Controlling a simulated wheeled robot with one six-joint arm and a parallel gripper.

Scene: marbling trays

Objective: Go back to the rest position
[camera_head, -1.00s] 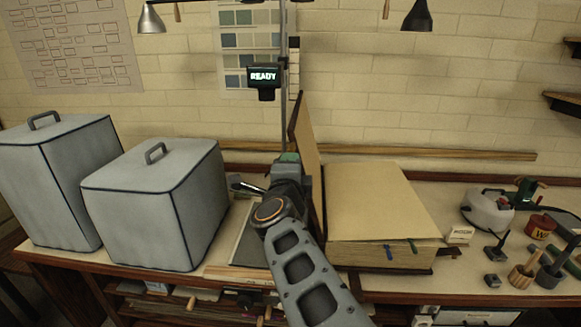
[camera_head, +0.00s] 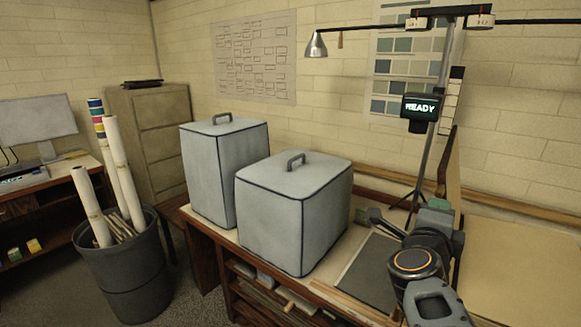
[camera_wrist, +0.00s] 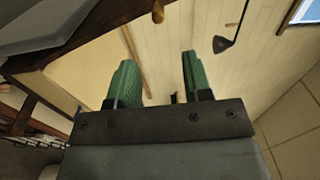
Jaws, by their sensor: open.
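My gripper (camera_head: 438,205) is at the right of the head view, above the bench beside the dark flat panel (camera_head: 368,275). In the wrist view its two green fingers (camera_wrist: 158,62) stand apart with nothing between them. My arm comes up from the lower right of the head view. The wrist view looks past the fingers to the pale wall and a hanging lamp (camera_wrist: 222,44).
Two grey covered boxes (camera_head: 225,165) and (camera_head: 295,215) stand on the bench left of my arm. A stand with a "READY" screen (camera_head: 422,107) rises behind my gripper. A large tan block (camera_head: 520,265) lies right. A bin of rolls (camera_head: 128,270) stands on the floor.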

